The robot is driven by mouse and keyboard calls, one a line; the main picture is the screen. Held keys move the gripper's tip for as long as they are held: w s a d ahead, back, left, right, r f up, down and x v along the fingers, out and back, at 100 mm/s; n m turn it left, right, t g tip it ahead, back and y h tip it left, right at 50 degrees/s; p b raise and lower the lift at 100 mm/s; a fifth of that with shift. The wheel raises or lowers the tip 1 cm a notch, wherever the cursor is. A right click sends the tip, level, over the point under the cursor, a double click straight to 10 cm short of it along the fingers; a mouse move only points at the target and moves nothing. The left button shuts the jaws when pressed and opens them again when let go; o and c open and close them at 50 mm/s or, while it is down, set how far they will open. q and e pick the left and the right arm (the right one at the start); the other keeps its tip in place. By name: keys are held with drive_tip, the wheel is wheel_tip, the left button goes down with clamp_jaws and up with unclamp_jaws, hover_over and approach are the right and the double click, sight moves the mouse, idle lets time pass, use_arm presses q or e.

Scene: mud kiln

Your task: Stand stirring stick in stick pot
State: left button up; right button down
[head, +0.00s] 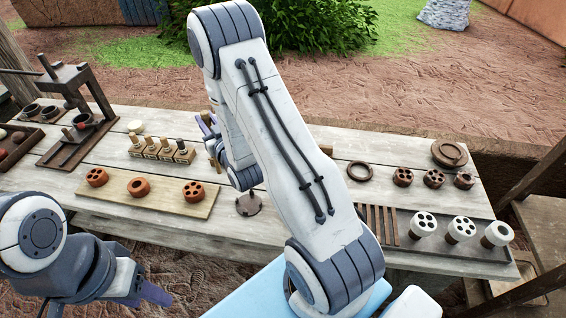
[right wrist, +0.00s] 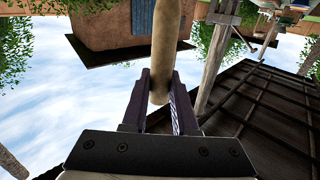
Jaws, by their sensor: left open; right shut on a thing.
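My right gripper (right wrist: 163,88) is shut on the stirring stick (right wrist: 166,40), a pale tan rod that runs up out of the top of the right wrist view. In the head view, my right gripper (head: 208,128) shows only as purple finger parts behind my right arm, above the table. The stick cannot be made out clearly there. I cannot pick out the stick pot; my right arm hides the middle of the table. My left gripper (head: 104,300) is low at the left, in front of the table, open and empty.
A dark ring (head: 360,170) lies behind the tray.

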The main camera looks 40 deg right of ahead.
drive_tip(key=w+d+m+g+h+b, duration=0.15)
drive_tip(key=d+m+h+b, duration=0.55)
drive_tip(key=d, duration=1.7)
use_arm(q)
wheel_tip(320, 180, down, 9)
use_arm(e)
wheel_tip(320, 180, down, 9)
drive_tip(key=n, duration=0.2)
drive_tip(key=shift+s+f+n+y, duration=0.15)
drive_tip(key=shift+s+n+y, duration=0.15)
drive_tip(key=shift+n, duration=0.1)
use_arm(q)
drive_tip(key=shift+w+f, duration=0.1)
use_arm(e)
drive_tip(key=shift+g, duration=0.25)
drive_tip(key=shift+f+b, duration=0.2)
drive_tip(key=shift+b, duration=0.15)
drive_tip(key=c, duration=0.7)
unclamp_jaws()
use_arm(q)
drive_tip(key=shift+f, duration=0.15)
use_arm(e)
drive_tip(key=shift+r, duration=0.1)
